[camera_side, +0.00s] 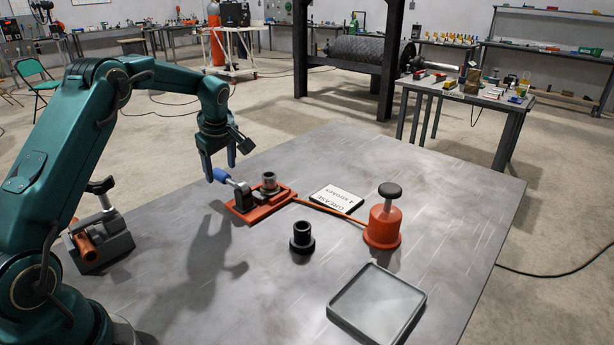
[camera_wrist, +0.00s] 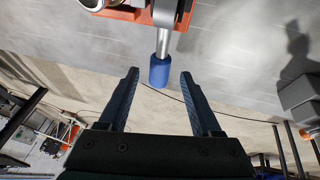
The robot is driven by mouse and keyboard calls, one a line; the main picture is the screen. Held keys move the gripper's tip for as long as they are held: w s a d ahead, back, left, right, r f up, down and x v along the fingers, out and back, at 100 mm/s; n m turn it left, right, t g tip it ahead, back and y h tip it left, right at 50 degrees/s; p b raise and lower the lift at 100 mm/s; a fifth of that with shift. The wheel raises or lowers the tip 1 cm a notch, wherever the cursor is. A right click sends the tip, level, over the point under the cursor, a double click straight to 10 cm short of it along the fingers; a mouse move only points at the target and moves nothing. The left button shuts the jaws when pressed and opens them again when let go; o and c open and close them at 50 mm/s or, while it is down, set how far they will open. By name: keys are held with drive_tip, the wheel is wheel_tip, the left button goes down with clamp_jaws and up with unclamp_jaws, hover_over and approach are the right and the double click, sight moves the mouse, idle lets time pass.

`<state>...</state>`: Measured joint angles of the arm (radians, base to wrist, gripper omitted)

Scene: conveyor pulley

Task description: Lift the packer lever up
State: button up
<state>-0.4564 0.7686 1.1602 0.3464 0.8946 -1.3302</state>
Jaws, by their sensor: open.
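The packer lever has a blue grip (camera_side: 222,175) on a metal rod and stands on an orange base (camera_side: 262,206) on the metal table. The rod slopes up to the left from a dark pivot block beside a metal cylinder. In the wrist view the blue grip (camera_wrist: 159,71) points down between the finger lines, just beyond the fingertips. My gripper (camera_side: 219,172) is above and around the lever's end in the side view; its fingers (camera_wrist: 158,75) are apart with nothing between them. Whether a finger touches the grip cannot be told.
An orange hose runs from the base to an orange pot with a black knob (camera_side: 386,222). A white grease card (camera_side: 336,196), a black flanged bushing (camera_side: 302,238) and a grey tray (camera_side: 343,317) lie on the table. A dark clamp-like block (camera_side: 100,241) stands at left.

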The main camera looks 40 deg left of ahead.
drive_tip(key=shift+x, duration=1)
clamp_jaws()
drive_tip(key=shift+d, duration=0.1)
idle(0.6)
